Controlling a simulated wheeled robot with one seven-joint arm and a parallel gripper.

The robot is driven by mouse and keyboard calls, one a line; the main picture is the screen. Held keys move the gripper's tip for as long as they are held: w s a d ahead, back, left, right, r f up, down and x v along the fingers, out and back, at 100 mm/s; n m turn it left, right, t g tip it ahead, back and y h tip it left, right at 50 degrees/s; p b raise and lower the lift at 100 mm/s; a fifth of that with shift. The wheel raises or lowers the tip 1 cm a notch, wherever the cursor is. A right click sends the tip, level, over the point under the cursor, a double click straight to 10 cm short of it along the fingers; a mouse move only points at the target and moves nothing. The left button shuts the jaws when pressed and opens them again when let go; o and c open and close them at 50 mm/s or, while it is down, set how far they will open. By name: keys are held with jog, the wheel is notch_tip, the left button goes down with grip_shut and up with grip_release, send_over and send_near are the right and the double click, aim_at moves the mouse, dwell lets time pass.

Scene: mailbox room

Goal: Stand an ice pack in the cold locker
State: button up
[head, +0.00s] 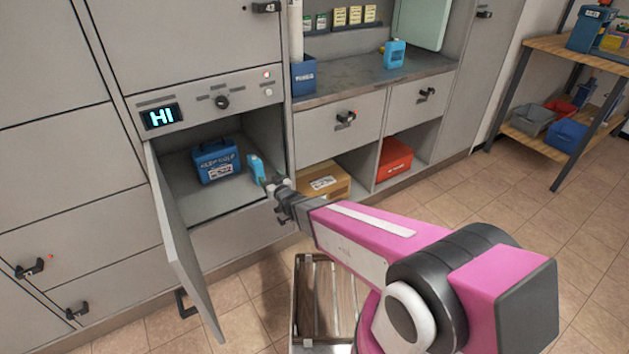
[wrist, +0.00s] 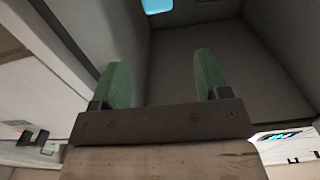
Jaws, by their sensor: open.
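The cold locker (head: 200,198) stands open in the head view, its door (head: 187,245) swung out to the left. A light-blue ice pack (head: 257,167) is inside near the right wall, looking roughly upright; its lower end is partly hidden by my gripper. Its edge shows at the top of the wrist view (wrist: 158,5), beyond the fingertips. My gripper (wrist: 163,78) is open, with nothing between its green pads. In the head view it (head: 270,184) is at the locker's mouth, just in front of the ice pack. Another light-blue ice pack (head: 394,54) stands on the counter.
A blue lettered box (head: 216,160) sits in the locker, left of the ice pack. A lit panel (head: 162,116) is above the opening. A cardboard box (head: 324,181) and red box (head: 394,158) fill the lower shelves. A slatted crate (head: 327,300) is below my arm.

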jog(key=d+m+g+h, duration=0.4)
jog(key=d+g+h, duration=0.3)
jog(key=d, duration=1.4)
jog(key=s+d+r+m+g+h, duration=0.1)
jog(key=s+d+r+g, duration=0.1)
jog(key=s+d+g, duration=0.2)
jog(key=s+d+r+m+g+h, duration=0.1)
jog(key=s+d+g, duration=0.3)
jog(key=s+d, duration=0.6)
jog(key=shift+s+r+h, duration=0.3)
jog(key=shift+s+r, duration=0.05)
jog(key=shift+r, duration=0.45)
